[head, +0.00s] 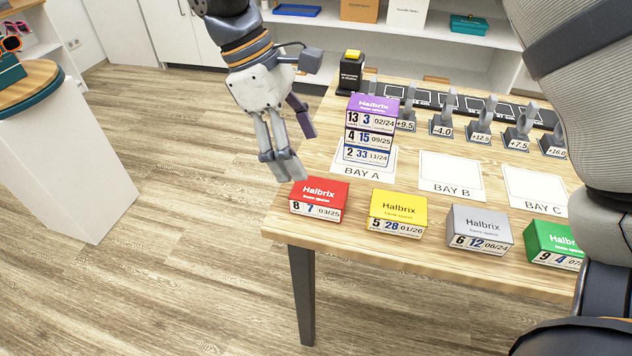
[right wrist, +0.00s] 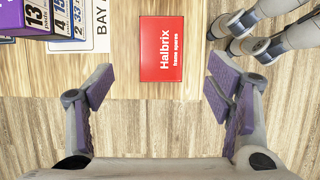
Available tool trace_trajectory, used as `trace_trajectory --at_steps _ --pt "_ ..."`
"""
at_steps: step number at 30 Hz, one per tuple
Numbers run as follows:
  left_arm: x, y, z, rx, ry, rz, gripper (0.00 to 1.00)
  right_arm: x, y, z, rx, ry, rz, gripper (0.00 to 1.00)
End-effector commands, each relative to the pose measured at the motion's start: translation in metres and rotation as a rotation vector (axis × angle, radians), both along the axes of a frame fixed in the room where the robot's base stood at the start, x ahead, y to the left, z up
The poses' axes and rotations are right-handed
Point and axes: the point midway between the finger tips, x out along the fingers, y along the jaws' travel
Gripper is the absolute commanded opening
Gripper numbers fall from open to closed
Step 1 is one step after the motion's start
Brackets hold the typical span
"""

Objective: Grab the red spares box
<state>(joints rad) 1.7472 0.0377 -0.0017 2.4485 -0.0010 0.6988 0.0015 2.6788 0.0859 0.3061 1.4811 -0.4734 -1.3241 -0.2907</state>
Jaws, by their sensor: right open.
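The red spares box (head: 319,197) stands at the front left corner of the table, with its top and labelled front showing. My right gripper (head: 295,150) hangs above it and slightly left, fingers open and pointing down. In the right wrist view the red box (right wrist: 161,49) lies ahead of the open, purple-padded fingers of that gripper (right wrist: 160,90). Nothing is between the fingers, and they do not touch the box. No left gripper shows clearly in the head view. Grey jointed finger-like parts of mine show at upper right in the wrist view, possibly my left gripper (right wrist: 225,38).
Yellow (head: 398,208), grey (head: 480,226) and green (head: 553,240) boxes stand in a row to the right. A purple-topped stack (head: 372,110) stands on the BAY A mat behind the red box. The BAY B mat (head: 450,177) and BAY C mat (head: 535,190) are bare.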

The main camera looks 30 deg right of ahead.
Motion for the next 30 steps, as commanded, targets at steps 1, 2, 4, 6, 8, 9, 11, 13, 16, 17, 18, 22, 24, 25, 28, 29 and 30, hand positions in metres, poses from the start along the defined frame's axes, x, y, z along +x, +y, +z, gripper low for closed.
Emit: trace_trajectory --at_steps 1,2,4,6,8,9,11,13,16,17,18,22,24,25,28,29,30 --pt "0.0 0.0 0.0 0.0 0.0 0.0 0.4 -0.004 -0.003 -0.011 0.001 0.005 -0.003 0.73" --pt "0.0 0.0 0.0 0.0 -0.001 0.0 0.4 -0.006 -0.005 -0.017 0.001 0.005 -0.003 0.73" --pt "0.0 0.0 0.0 0.0 -0.001 0.0 0.4 -0.009 -0.008 -0.029 0.0 0.003 -0.002 0.73" --pt "0.0 0.0 0.0 -0.001 -0.001 -0.001 0.4 -0.011 -0.01 -0.037 0.001 0.002 -0.004 0.73" --pt "0.001 0.0 0.0 -0.001 -0.002 -0.001 0.4 -0.013 -0.012 -0.044 0.0 0.003 -0.003 0.73" --pt "0.0 0.0 0.0 -0.001 -0.001 -0.001 0.4 -0.015 -0.013 -0.051 0.002 0.004 -0.004 0.73" --pt "0.0 0.0 0.0 -0.001 -0.001 -0.001 0.4 -0.018 -0.015 -0.064 0.001 0.005 -0.003 0.73" --pt "0.0 0.0 0.0 -0.001 -0.001 -0.001 0.4 -0.021 -0.017 -0.077 0.001 0.004 -0.002 0.73" --pt "0.0 0.0 0.0 -0.001 -0.001 -0.001 0.4 -0.024 -0.02 -0.087 0.001 0.0 -0.003 0.73" --pt "0.0 0.0 0.0 -0.001 -0.001 -0.001 0.4 -0.024 -0.021 -0.089 0.001 -0.001 -0.002 0.73" --pt "0.0 0.0 0.0 -0.001 -0.001 -0.001 0.4 -0.025 -0.021 -0.09 0.001 -0.001 -0.002 0.73" --pt "0.001 0.0 0.0 -0.001 -0.002 -0.001 0.4 -0.024 -0.021 -0.09 0.001 -0.002 -0.002 0.73" --pt "0.001 0.0 0.0 -0.001 -0.002 -0.001 0.4 -0.024 -0.021 -0.09 0.001 -0.002 -0.002 0.64" --pt "0.001 0.0 0.0 -0.001 -0.002 -0.001 0.4 -0.024 -0.021 -0.09 0.001 -0.002 -0.002 0.57" --pt "0.001 0.0 0.0 -0.001 -0.001 -0.001 0.4 -0.024 -0.021 -0.09 0.001 -0.002 -0.002 0.35" --pt "0.001 0.0 0.0 -0.001 -0.001 -0.001 0.4 -0.024 -0.021 -0.09 0.001 -0.002 -0.002 0.28" --pt "0.001 0.0 0.0 -0.001 -0.001 -0.001 0.4 -0.024 -0.021 -0.09 0.001 -0.002 -0.002 0.19"
